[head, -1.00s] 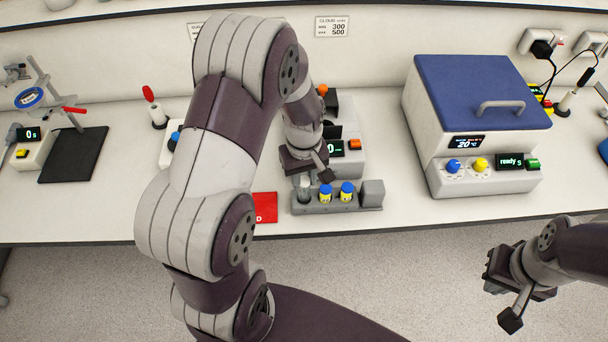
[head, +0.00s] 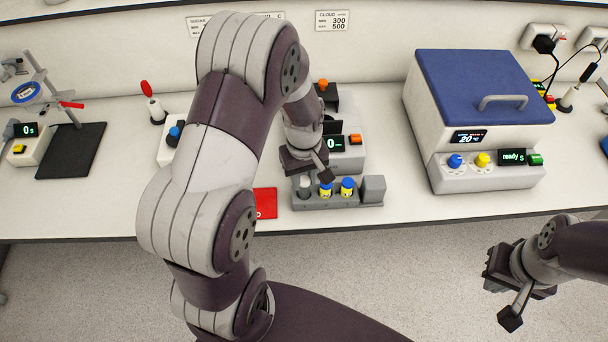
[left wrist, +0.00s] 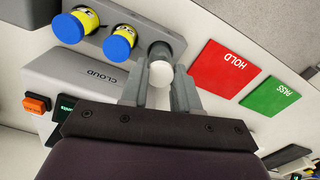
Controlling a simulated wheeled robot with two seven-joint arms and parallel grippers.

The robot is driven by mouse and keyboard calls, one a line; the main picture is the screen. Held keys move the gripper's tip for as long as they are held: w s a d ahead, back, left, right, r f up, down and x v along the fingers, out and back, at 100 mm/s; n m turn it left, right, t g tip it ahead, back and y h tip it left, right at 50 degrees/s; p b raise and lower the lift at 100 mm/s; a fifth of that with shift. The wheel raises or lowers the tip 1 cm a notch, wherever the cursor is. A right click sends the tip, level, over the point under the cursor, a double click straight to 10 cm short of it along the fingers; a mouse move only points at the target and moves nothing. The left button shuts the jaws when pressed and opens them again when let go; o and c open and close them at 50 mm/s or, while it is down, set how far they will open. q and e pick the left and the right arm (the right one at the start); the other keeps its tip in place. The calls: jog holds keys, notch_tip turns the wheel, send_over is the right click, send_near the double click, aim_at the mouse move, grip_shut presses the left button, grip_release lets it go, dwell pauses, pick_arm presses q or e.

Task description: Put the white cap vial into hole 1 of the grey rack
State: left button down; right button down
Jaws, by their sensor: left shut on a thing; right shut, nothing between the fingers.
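The grey rack (head: 335,203) stands near the front of the bench, with two blue-capped yellow vials (head: 347,188) in its holes. The white cap vial (head: 304,187) is upright at the rack's left end, in line with the blue-capped vials. My left gripper (head: 307,177) is above that end, shut on this vial. In the left wrist view the white cap (left wrist: 160,74) sits between both fingers, over the rack's end. The vial's lower end is hidden, so its depth in the hole cannot be told. My right gripper (head: 506,299) is shut and empty, in front of the bench.
The cloud meter (head: 350,160) stands just behind the rack. A red HOLD card (head: 265,202) lies left of the rack, and a green PASS card (left wrist: 270,96) lies beside it. A blue-lidded machine (head: 475,110) stands at the right. The bench between rack and machine is clear.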

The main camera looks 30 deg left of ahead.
aim_at(304, 180)
dwell(0.4)
pick_arm(q)
jog(key=shift+f, duration=0.7)
jog(key=c, duration=0.8)
grip_release()
jog(key=shift+o, duration=0.2)
jog(key=shift+r, duration=0.1)
notch_tip(304, 180, up, 12)
jog(key=r+b, duration=0.1)
jog(key=b, duration=0.1)
jog(key=s+d+f+m+t, duration=0.1)
jog(key=s+d+f+m, duration=0.4)
jog(key=s+m, duration=0.4)
jog(key=shift+d, duration=0.2)
